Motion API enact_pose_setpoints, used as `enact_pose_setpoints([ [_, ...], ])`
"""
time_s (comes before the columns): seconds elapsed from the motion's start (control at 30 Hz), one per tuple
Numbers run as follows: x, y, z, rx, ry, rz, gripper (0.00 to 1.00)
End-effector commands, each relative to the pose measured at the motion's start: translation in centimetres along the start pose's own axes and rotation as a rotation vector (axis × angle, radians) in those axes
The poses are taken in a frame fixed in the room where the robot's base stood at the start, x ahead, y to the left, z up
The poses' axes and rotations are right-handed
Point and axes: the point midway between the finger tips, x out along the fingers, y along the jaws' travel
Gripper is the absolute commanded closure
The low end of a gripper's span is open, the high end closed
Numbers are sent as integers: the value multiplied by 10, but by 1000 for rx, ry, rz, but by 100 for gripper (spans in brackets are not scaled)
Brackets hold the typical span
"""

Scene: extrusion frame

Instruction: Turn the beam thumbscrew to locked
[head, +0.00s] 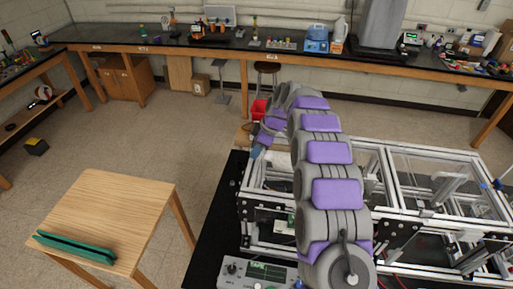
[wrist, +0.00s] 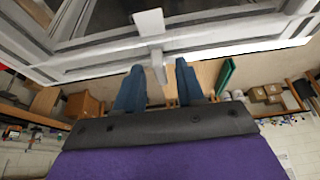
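The aluminium extrusion frame (head: 262,189) stands on a black surface in the head view, and its beams (wrist: 225,42) fill the top of the wrist view. A pale block (wrist: 148,22) sits on the beam. A small grey tab, probably the beam thumbscrew (wrist: 158,70), sticks out below it towards my gripper. My gripper (wrist: 159,65) is open, with its two blue fingers apart on either side of the tab and gaps visible. In the head view my gripper (head: 258,148) is above the frame's far left corner; the thumbscrew cannot be made out there.
A wooden table (head: 130,205) with a green folded object (head: 76,247) stands at the left. A control box with a display (head: 258,272) sits in front of the frame. A red container (head: 259,109) is behind my gripper. Floor between table and frame is clear.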

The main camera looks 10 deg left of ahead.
Motion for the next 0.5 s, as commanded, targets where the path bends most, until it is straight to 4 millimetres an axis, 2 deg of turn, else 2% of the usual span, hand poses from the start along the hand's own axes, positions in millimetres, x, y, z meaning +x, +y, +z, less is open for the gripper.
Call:
enact_pose_setpoints([
  [0.07, 0, 0, 0, 0, 0, 0, 63],
  [0.43, 0, 0, 0, 1, 0, 0, 98],
  [0.5, 0, 1, 0, 1, 0, 1, 100],
])
